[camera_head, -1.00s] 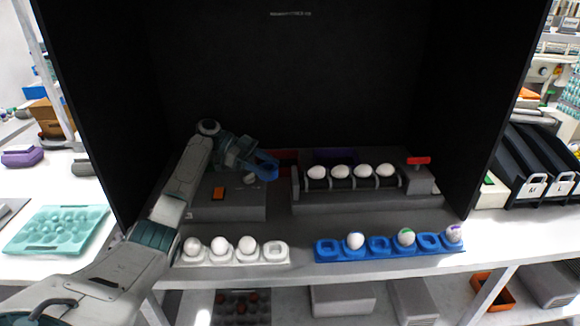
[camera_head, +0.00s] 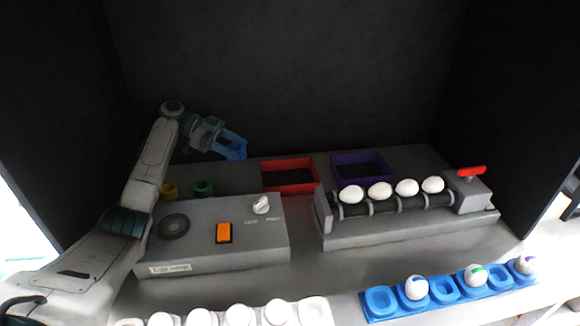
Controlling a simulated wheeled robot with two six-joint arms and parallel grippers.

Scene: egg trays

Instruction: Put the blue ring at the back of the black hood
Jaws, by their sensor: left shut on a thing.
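My left gripper (camera_head: 232,149) is raised inside the black hood, left of centre, above the space behind the grey control box. It is shut on the blue ring (camera_head: 236,150), which is small and hard to tell apart from the blue-grey fingers. The black hood (camera_head: 300,70) has a dark back wall and side walls around the work area. The floor at its back shows beyond the control box. My right gripper is out of view.
A yellow ring (camera_head: 169,190) and a green ring (camera_head: 204,187) stand behind the grey control box (camera_head: 190,262). A red tray (camera_head: 290,189) and a purple tray (camera_head: 361,183) sit at the back. An egg roller stand (camera_head: 410,232) and blue egg tray (camera_head: 440,303) are at right.

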